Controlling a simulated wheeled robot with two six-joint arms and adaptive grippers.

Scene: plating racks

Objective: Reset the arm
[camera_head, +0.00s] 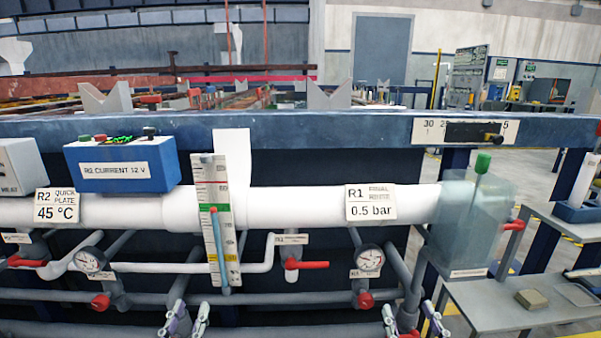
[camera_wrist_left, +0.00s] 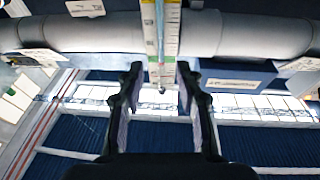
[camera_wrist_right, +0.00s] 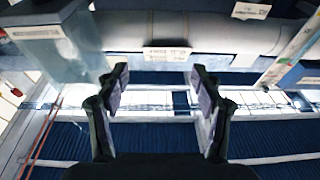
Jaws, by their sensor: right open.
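My left gripper (camera_head: 190,318) is at the bottom edge of the head view, low in front of the pipework. In the left wrist view its fingers (camera_wrist_left: 159,82) stand apart, with a level gauge (camera_wrist_left: 161,35) beyond them and nothing held. My right gripper (camera_head: 410,318) is at the bottom edge, right of the middle. In the right wrist view its fingers (camera_wrist_right: 159,82) are wide apart and empty, with the white pipe (camera_wrist_right: 180,32) beyond. Most of both arms is out of view.
A white pipe (camera_head: 300,205) crosses the rack with a gauge strip (camera_head: 215,215), red-handled valves (camera_head: 305,265) and dials (camera_head: 368,260). A blue box (camera_head: 120,165) hangs on the blue rail (camera_head: 330,130). A clear tank (camera_head: 470,225) and grey shelf (camera_head: 500,305) are at right.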

